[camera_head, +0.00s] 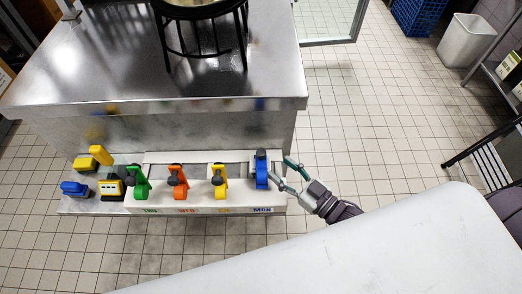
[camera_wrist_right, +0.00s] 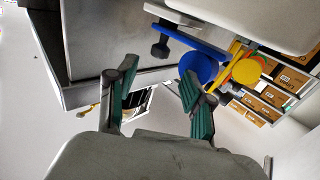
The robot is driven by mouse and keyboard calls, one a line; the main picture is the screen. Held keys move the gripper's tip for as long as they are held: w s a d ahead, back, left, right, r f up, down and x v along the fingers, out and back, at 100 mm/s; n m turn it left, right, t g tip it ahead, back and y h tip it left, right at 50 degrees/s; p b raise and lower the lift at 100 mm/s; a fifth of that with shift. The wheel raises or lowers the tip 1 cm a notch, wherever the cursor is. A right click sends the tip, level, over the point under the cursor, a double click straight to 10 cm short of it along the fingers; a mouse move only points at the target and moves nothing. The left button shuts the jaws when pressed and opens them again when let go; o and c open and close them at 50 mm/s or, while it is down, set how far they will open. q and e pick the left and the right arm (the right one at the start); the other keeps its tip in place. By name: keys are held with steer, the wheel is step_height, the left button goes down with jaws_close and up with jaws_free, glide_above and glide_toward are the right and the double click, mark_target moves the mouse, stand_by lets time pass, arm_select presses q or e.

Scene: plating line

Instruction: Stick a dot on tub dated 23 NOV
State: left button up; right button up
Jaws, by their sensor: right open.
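My right gripper (camera_head: 282,172) is open and empty, just right of the blue dispenser (camera_head: 261,170) above the MON label (camera_head: 262,210). It also shows in the wrist view (camera_wrist_right: 158,74), with the blue dispenser (camera_wrist_right: 197,66) beyond its fingers. Green (camera_head: 138,183), orange (camera_head: 177,180) and yellow (camera_head: 219,181) dispensers stand in the same row to the left. THU and WED labels show below the green and orange ones; the yellow one's label is too faint to read. I cannot make out a tub dated 23 NOV. My left gripper is not in view.
The dispensers sit on a pale ledge (camera_head: 205,208) along the steel table (camera_head: 110,60). Small blue and yellow items (camera_head: 77,188) stand at its left end. Brown labelled boxes (camera_wrist_right: 271,97) fill a rack in the wrist view. A grey bin (camera_head: 462,40) stands at the back right.

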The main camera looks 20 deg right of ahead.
mark_target(264, 156)
steer(key=x, duration=0.8)
steer(key=shift+w+f, duration=0.1)
steer(key=shift+w, duration=0.1)
jaws_close()
